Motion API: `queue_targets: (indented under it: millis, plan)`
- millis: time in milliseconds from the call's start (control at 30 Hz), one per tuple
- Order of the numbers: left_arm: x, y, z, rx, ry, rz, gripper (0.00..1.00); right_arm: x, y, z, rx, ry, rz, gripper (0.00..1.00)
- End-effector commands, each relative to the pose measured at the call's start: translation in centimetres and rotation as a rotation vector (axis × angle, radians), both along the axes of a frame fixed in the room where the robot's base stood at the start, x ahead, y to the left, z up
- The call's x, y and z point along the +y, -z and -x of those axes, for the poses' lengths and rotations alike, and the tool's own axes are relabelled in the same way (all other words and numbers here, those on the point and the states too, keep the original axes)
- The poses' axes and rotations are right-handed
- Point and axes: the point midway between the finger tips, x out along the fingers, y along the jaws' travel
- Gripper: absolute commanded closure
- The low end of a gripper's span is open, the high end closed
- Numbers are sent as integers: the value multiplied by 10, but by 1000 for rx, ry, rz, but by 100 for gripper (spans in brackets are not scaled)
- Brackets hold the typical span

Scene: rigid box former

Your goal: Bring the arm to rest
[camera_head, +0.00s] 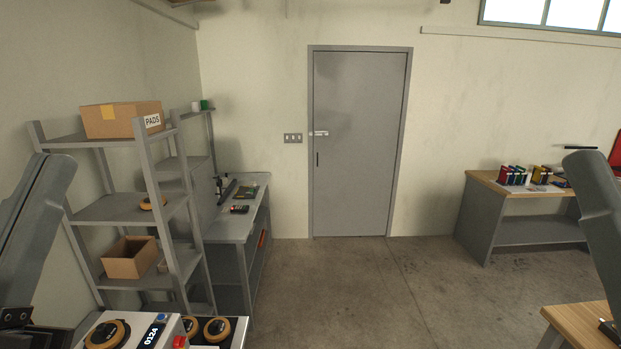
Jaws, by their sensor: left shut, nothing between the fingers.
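My left arm comes in along the left edge, and the dark part of my left gripper (15,318) shows at the bottom left corner. It is shut and holds nothing; its fingertips are mostly cut off by the frame. My right arm (597,215) hangs down along the right edge, and its gripper is out of the picture.
A machine with orange-ringed round parts (105,334) and a display stands beside my left gripper. Grey shelving (160,210) holds a PADS box (120,119) and an open carton (130,258). A wooden-topped table (585,322) is at lower right. The middle floor is clear before the door (358,150).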

Motion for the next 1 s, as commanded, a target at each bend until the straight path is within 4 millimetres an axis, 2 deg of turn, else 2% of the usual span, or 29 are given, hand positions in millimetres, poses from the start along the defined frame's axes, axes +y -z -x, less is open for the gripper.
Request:
queue_targets:
  millis: [33, 67, 100, 200, 300, 433, 533, 1000]
  plan:
    - [-3, -17, 28, -68, 64, 35, 100, 0, 0, 0, 0, 0, 0, 50]
    - [-8, -16, 37, -71, 149, 84, 100, 0, 0, 0, 0, 0, 0, 50]
    - [-7, -41, 30, -53, 162, 101, 100, 0, -27, -1, 3, 0, 0, 50]
    - [-7, -79, 29, -50, 154, 97, 100, 0, -67, 0, -2, 0, 0, 50]
    - [-7, -109, 28, -49, 152, 97, 100, 0, -98, 0, -1, 0, 0, 50]
    - [-7, -136, 28, -47, 151, 96, 100, 0, -125, 0, -1, 0, 0, 50]
    - [-6, -142, 27, -47, 150, 96, 100, 0, -131, 0, 0, 0, 0, 50]
    - [-6, -138, 27, -46, 149, 95, 100, 0, -127, 0, 0, 0, 0, 50]
